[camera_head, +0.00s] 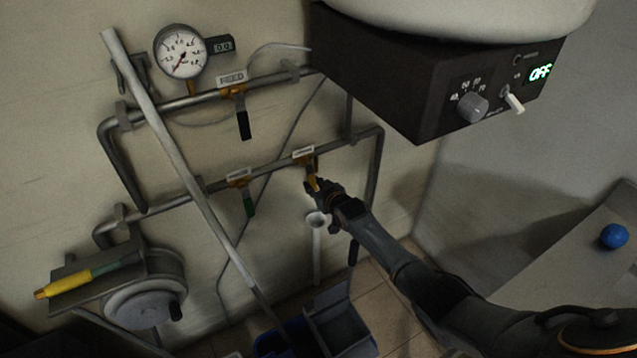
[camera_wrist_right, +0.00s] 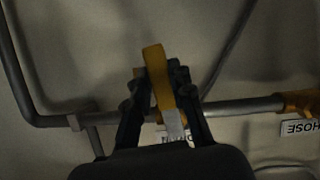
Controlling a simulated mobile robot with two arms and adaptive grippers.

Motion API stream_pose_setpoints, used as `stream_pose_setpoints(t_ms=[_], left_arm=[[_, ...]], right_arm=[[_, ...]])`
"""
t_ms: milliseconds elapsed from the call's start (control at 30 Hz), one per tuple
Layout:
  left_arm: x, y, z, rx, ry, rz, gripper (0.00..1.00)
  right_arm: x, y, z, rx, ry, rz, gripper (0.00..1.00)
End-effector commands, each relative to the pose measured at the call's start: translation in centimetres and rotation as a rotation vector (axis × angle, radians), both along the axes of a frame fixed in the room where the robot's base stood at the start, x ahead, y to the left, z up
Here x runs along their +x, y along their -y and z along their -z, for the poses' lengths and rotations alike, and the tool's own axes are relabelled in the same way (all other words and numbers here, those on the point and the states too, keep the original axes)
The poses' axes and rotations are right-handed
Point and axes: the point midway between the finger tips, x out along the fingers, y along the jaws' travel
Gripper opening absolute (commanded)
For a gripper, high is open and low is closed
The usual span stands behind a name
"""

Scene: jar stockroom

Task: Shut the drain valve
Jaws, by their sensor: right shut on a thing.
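The drain valve (camera_head: 308,166) sits on the lower wall pipe, under a small white label (camera_head: 303,152). In the wrist view the label (camera_wrist_right: 188,137) is partly covered by my gripper. The valve's yellow lever (camera_wrist_right: 158,75) lies across the pipe, between my fingers. My right gripper (camera_head: 317,188) is shut on this lever, coming from the lower right in the head view; it also shows in the wrist view (camera_wrist_right: 160,88). The lever's root is partly hidden by the fingers. My left gripper is not in view.
A green-handled hose valve (camera_head: 249,203) is left on the same pipe; a black-handled feed valve (camera_head: 243,123) is above. A white funnel (camera_head: 317,219) is just below my gripper. A dark control box (camera_head: 440,85) reading OFF juts out at upper right. A slanted pole (camera_head: 190,180) crosses at left.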

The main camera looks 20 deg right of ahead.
Motion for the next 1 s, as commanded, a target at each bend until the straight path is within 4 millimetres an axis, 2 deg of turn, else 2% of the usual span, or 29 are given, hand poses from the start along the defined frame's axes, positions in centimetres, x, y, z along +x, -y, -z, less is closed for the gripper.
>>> stream_pose_setpoints(t_ms=[400, 867, 900, 1000], left_arm=[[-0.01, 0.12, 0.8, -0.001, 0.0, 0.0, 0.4], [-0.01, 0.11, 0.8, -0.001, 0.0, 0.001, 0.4], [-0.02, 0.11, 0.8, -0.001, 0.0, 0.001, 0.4], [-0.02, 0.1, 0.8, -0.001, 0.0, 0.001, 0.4]], right_arm=[[-0.1, -0.9, 0.05, 0.141, -0.018, -0.001, 0.0], [-0.1, -1.05, -0.02, 0.155, -0.019, 0.0, 0.0], [-0.1, -1.06, -0.02, 0.155, -0.019, 0.0, 0.28], [-0.1, -1.05, -0.02, 0.153, -0.019, 0.0, 0.45]])
